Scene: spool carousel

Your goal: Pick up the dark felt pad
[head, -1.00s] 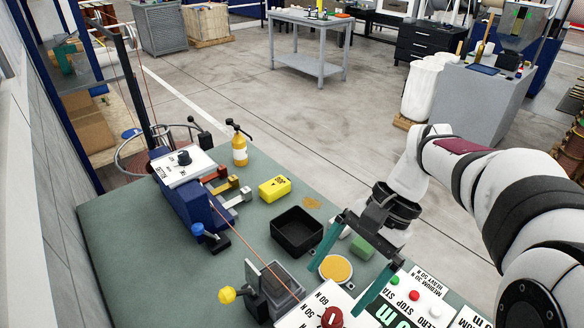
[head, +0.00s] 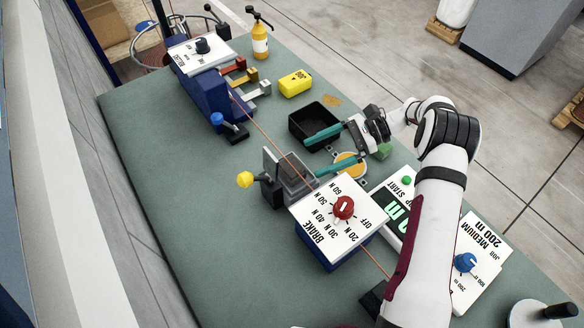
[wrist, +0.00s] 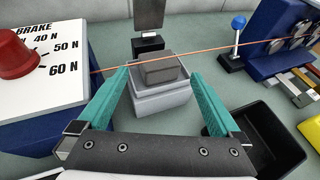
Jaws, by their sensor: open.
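The dark felt pad (wrist: 160,70) is a dark grey block seated in the top of a light grey holder (wrist: 160,105) in the wrist view. The holder also shows in the head view (head: 299,187), left of my gripper. My gripper (head: 315,157) is open with teal fingers. In the wrist view my gripper (wrist: 160,76) has one finger on each side of the pad, with gaps on both sides and nothing held. An orange line (wrist: 112,66) crosses at the pad's top; whether it touches the pad is unclear.
The brake box (head: 325,222) with its red knob stands close by the holder. A black open tray (head: 297,126) is on the other side. An upright metal plate (wrist: 150,14) stands behind the pad. The bench's left part is clear.

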